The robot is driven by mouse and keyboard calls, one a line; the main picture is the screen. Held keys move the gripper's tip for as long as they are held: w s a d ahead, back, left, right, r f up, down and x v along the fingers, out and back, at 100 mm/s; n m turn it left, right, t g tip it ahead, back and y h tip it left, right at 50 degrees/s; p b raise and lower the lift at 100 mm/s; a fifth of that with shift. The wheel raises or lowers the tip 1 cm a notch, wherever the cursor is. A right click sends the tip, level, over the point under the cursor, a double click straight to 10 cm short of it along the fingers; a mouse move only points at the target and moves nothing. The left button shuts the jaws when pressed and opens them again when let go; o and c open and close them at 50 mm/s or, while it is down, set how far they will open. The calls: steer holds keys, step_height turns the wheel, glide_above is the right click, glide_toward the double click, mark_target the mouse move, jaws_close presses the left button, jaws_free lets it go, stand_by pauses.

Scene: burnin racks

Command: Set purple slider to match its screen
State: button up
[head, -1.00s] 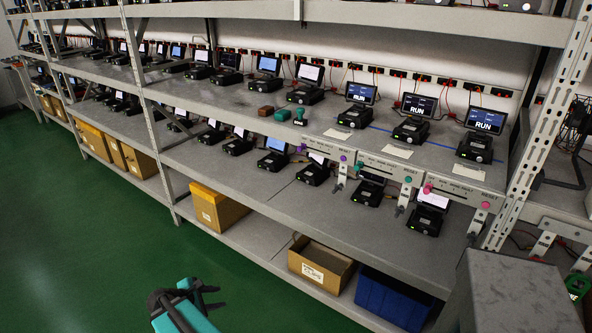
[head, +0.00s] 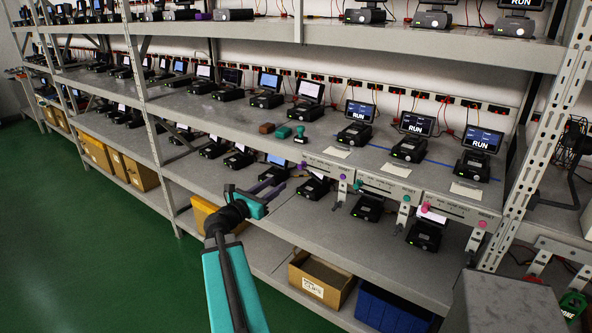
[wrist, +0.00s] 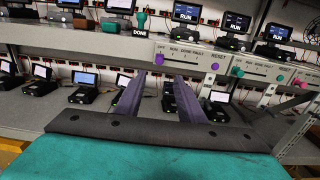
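The purple slider (head: 303,166) sits at the left end of the leftmost label panel (head: 330,170) on the shelf edge. In the wrist view the slider (wrist: 159,59) is at the OFF end of the OFF, RUN, DONE, FAULT scale, with a purple RESET button (wrist: 215,67) at the right. The screen (head: 358,112) above that panel reads RUN; it also shows in the wrist view (wrist: 187,12). My gripper (head: 283,180) is left of and below the panel, apart from the slider. Its fingers (wrist: 173,80) are parted and hold nothing.
Teal (head: 360,183) and pink (head: 425,206) sliders sit on the panels to the right, their screens also reading RUN. A stamp-like teal thing (head: 300,135) stands on the shelf above. Small devices line the lower shelf. A grey box (head: 505,305) stands at the lower right.

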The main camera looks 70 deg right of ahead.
mark_target(299, 167)
stand_by(0.3)
steer(key=shift+p+x, duration=2.15)
steer(key=shift+x, duration=4.75)
jaws_close()
